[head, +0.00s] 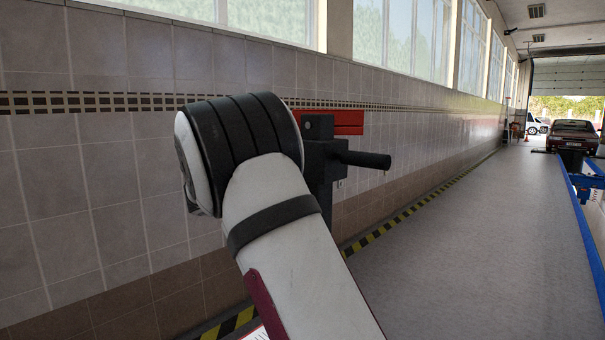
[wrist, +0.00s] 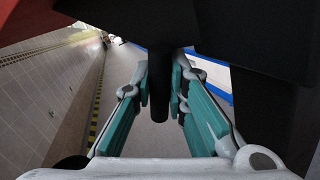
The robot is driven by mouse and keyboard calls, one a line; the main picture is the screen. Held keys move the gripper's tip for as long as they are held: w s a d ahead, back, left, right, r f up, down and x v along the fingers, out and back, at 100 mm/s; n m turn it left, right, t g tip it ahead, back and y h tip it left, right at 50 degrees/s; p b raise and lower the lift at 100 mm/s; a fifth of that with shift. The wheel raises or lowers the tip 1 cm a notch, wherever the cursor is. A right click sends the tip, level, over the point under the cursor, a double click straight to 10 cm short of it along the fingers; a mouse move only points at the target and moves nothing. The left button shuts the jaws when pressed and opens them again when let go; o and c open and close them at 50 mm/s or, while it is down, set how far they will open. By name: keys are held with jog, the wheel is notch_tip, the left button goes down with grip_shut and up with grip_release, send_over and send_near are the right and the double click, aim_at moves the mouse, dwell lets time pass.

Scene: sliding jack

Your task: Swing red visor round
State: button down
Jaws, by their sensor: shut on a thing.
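The red visor (head: 335,122) shows as a flat red panel behind a dark bracket, against the tiled wall in the head view. A red surface (wrist: 30,15) fills the upper left corner of the wrist view; I cannot tell if it is the same panel. My gripper (wrist: 162,85) has its two teal fingers on both sides of a dark round bar (wrist: 159,58), shut on it. The bar's end sticks out past the fingertips. My arm hides the gripper in the head view.
A dark post (head: 322,175) with a dark rod (head: 365,159) pointing right stands beside my arm. The tiled wall (head: 90,190) is close on the left. A blue rail (head: 583,225) runs along the right. The grey floor between is clear; a car (head: 572,134) stands far off.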

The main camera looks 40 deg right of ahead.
jog(key=shift+d, duration=0.1)
dwell(0.3)
jog(key=c, duration=1.6)
grip_release()
jog(key=shift+s, duration=0.1)
jog(key=shift+o, duration=0.2)
jog(key=w+a+f, duration=0.1)
jog(key=w+a, duration=0.1)
jog(key=a, duration=0.9)
jog(key=shift+a, duration=0.4)
